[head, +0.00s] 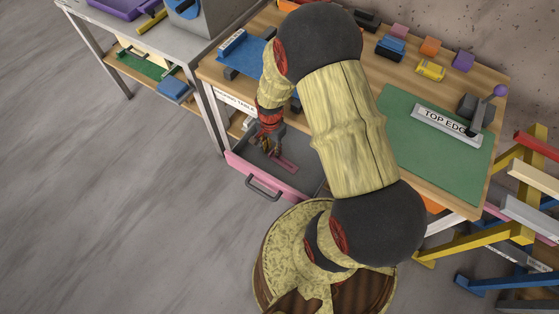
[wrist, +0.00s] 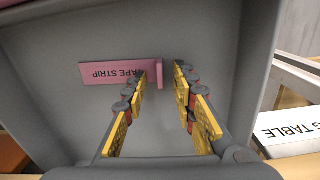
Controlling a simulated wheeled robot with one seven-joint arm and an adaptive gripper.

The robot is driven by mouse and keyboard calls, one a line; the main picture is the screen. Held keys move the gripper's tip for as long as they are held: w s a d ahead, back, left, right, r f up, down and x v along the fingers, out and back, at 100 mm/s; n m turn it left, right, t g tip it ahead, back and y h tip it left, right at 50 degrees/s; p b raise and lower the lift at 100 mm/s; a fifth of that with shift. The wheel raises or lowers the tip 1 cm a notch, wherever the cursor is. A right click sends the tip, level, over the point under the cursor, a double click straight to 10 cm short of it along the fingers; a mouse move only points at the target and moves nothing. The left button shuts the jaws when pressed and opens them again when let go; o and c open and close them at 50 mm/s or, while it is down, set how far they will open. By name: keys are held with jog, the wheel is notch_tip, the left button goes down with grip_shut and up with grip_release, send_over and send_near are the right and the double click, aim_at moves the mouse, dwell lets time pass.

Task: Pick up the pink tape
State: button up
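The pink tape (wrist: 105,73), a flat strip with upside-down "TAPE STRIP" lettering, lies on the grey floor of the open drawer. Its raised end tab shows between my fingertips in the wrist view. In the head view the pink tape (head: 286,164) lies just beyond my fingertips, toward the drawer's front. My gripper (wrist: 160,74) is open, with yellow-padded fingers apart on either side of the tab. The left fingertip covers a bit of the strip; I cannot tell whether it touches. In the head view my gripper (head: 266,145) reaches down into the drawer.
The drawer has a pink front (head: 262,178) with a dark handle (head: 262,190), and its grey walls stand close around my gripper. The table above holds a green mat (head: 425,140), a yellow toy car (head: 431,70) and several small blocks. Coloured racks stand at the right.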

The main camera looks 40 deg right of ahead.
jog(key=shift+f, duration=0.1)
jog(key=shift+c, duration=1.4)
jog(key=c, duration=0.4)
grip_shut()
